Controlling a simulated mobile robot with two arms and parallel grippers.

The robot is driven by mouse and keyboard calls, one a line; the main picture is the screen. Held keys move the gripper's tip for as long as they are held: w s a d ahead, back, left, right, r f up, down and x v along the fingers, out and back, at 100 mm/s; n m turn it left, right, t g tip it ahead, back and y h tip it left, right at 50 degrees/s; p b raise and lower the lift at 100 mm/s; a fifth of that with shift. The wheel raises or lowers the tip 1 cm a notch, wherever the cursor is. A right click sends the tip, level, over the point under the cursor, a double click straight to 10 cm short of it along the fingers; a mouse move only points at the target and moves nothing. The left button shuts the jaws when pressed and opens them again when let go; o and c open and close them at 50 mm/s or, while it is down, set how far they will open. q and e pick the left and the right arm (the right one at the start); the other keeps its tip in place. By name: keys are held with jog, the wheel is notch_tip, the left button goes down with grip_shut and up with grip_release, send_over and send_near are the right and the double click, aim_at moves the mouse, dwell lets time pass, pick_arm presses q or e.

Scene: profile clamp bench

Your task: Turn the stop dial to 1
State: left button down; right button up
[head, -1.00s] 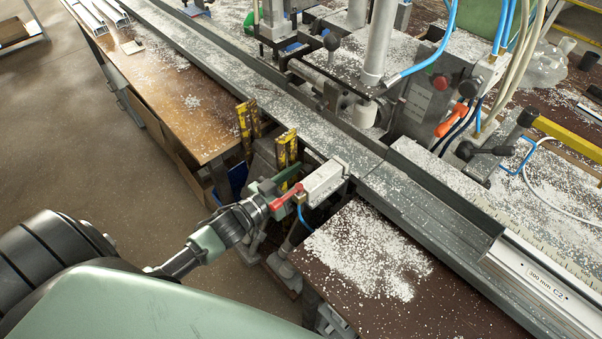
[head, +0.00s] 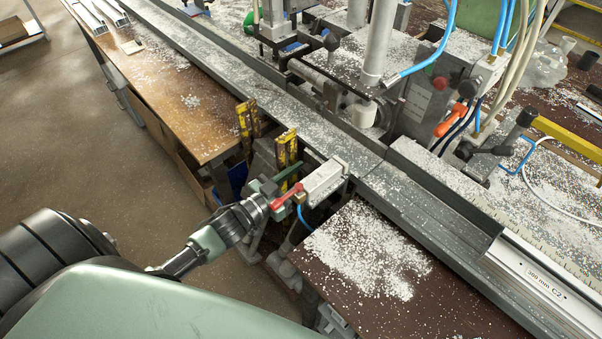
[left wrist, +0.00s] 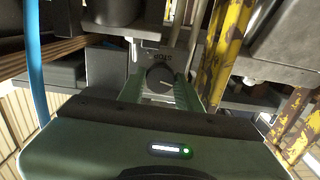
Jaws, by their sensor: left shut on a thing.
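The stop dial (left wrist: 160,78) is a small dark round knob with a pale pointer mark, in the middle of the left wrist view. In the head view my left gripper (head: 273,188) reaches the side of the grey clamp block (head: 322,182), by a red lever (head: 287,197). The dial is hidden there. My right gripper is not in view.
Yellow worn posts (head: 286,150) stand close beyond my left gripper. A blue hose (left wrist: 36,65) runs at the left of the wrist view. The long grey profile rail (head: 290,125) and a chip-covered brown bench (head: 370,260) lie beside the clamp.

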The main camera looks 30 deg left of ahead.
pick_arm(q)
jog(key=m, duration=0.4)
jog(key=shift+m, duration=0.3)
jog(key=m, duration=0.4)
jog(key=shift+m, duration=0.3)
jog(key=c, duration=1.3)
grip_release()
jog(key=shift+o, duration=0.2)
jog(key=b+v, duration=0.1)
jog(key=v, duration=0.7)
